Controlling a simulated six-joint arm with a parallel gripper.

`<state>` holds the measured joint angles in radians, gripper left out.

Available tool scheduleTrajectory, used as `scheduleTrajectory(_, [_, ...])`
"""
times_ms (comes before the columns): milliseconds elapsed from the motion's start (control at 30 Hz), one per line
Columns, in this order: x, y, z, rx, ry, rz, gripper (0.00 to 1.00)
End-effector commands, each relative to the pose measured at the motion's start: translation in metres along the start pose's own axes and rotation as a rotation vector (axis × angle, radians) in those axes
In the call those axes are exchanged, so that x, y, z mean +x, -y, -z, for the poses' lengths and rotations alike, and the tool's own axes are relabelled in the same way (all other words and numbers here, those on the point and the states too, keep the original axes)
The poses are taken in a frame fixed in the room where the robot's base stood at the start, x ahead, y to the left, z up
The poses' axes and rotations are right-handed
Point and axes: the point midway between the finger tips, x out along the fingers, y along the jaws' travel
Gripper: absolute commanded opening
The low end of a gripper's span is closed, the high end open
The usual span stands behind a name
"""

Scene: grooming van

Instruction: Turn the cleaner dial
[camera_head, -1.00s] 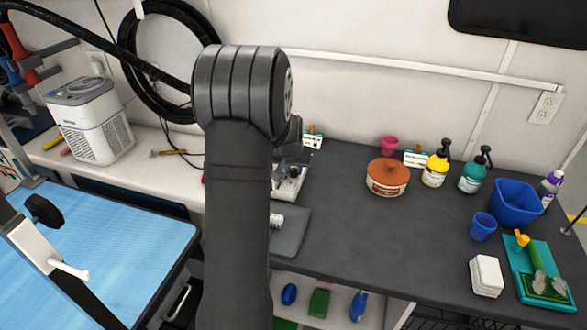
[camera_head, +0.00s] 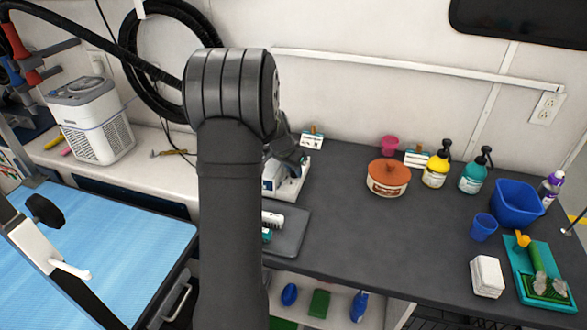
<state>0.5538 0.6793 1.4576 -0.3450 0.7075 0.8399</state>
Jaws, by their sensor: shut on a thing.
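A small white unit (camera_head: 291,186), which I take to be the cleaner, stands at the back of the dark counter, just right of my arm. My arm covers its left part. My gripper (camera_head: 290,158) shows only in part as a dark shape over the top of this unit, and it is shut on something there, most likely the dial. The dial and the fingertips are hidden or too small to make out, so I cannot tell how the dial is turned.
A grey tray (camera_head: 291,235) with small items lies in front of the unit. A small sign (camera_head: 312,140) stands behind it. A brown-lidded tub (camera_head: 388,178), bottles and a blue basin (camera_head: 516,203) are further right. The counter's middle is clear. A larger white machine (camera_head: 95,120) stands left.

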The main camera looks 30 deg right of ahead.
Motion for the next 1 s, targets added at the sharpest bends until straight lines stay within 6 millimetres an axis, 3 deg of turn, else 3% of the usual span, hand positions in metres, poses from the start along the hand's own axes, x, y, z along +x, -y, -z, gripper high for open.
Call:
scheduleTrajectory(467, [-0.0005,0.0006,0.0004,0.016,-0.001,-0.005,0.01])
scheduleTrajectory(500, [-0.0006,0.0006,0.0004,0.016,-0.001,-0.005,0.32])
scheduleTrajectory(1000, [-0.0001,-0.0008,-0.0001,-0.065,0.0,0.029,0.32])
